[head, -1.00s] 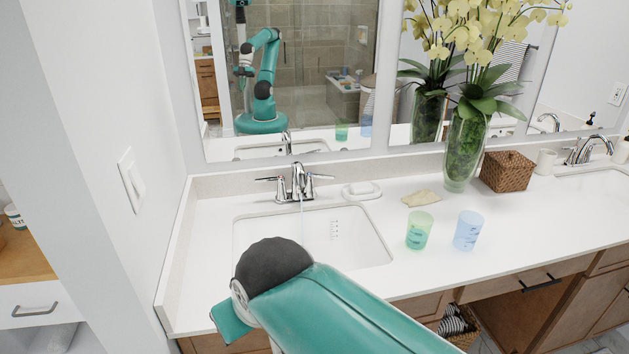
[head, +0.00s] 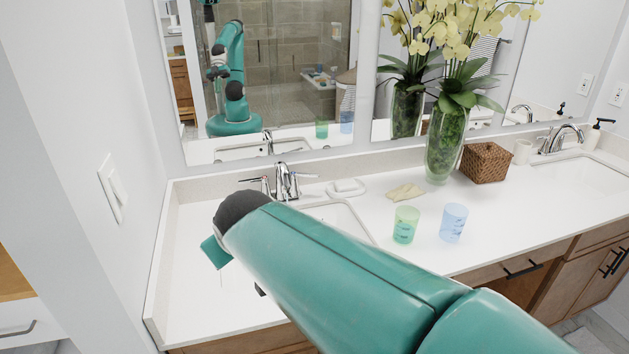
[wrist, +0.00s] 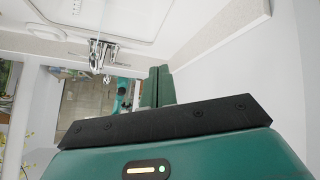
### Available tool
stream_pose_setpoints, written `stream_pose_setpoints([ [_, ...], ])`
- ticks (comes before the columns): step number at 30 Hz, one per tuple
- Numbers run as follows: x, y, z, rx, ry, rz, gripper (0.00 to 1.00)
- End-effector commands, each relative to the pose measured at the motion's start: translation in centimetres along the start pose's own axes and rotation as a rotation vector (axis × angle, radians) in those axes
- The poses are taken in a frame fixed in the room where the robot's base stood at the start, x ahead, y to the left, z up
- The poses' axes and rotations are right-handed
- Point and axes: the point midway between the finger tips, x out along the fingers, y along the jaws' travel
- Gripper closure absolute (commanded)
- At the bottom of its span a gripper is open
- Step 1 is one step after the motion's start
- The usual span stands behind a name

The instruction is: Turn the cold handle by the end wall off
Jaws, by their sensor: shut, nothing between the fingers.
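The chrome faucet (head: 288,181) by the end wall stands at the back of the near sink, with a lever handle on each side. The left handle (head: 256,181) has a red mark at its base. The right handle (head: 307,177) points outward to the right; I take it as the cold one. The faucet also shows in the wrist view (wrist: 100,54), left of my gripper (wrist: 160,72).
The end wall (head: 75,90) with a switch is at the left. A mirror (head: 285,60) is behind the faucet.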

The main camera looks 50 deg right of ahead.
Motion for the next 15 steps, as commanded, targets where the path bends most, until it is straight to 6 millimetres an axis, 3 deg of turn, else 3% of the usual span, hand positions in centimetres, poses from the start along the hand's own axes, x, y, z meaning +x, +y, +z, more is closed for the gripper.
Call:
stream_pose_setpoints([
  [5,3.1,4.6,-2.8,-0.063,0.069,0.092,1.0],
  [15,10.3,16.6,-7.3,-0.316,0.232,0.314,1.0],
])
